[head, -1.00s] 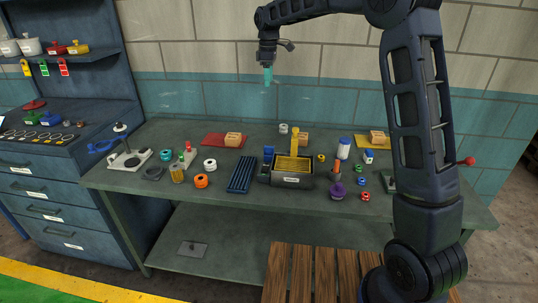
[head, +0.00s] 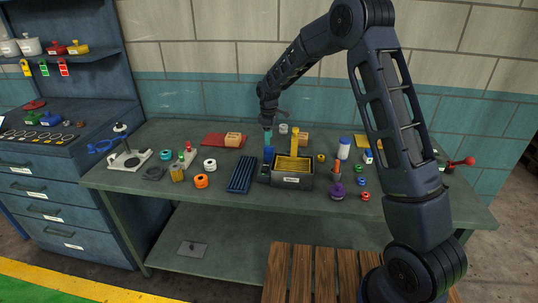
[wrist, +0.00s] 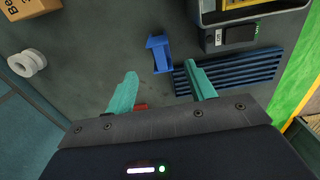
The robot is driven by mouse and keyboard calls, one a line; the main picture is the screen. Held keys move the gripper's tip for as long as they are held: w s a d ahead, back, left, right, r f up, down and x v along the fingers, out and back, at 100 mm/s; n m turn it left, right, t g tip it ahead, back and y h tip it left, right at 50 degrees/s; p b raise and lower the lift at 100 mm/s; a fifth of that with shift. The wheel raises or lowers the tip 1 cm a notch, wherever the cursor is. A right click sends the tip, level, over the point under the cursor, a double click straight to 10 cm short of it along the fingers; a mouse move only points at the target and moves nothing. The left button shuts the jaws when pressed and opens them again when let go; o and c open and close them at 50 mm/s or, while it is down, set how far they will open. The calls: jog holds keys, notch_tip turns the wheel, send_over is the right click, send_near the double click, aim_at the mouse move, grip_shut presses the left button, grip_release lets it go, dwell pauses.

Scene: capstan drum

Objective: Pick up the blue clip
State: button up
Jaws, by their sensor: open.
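The blue clip (head: 268,153) stands on the workbench just left of the dark box with the yellow drum. In the wrist view the blue clip (wrist: 159,54) lies ahead of and between the teal fingertips. My gripper (head: 267,134) hangs pointing down, a little above the clip. In the wrist view my gripper (wrist: 161,72) is open, its fingers apart with nothing between them.
The dark box (head: 292,181) and a blue ribbed tray (head: 241,174) sit close to the clip. A small black device (wrist: 228,37) is beside the box. A white spool (wrist: 27,63) and a cardboard box (wrist: 30,8) lie left in the wrist view.

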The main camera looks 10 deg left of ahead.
aim_at(269, 154)
notch_tip(269, 154, down, 10)
jog(key=shift+d+r, duration=0.1)
jog(key=shift+r, duration=0.05)
jog(key=c, duration=1)
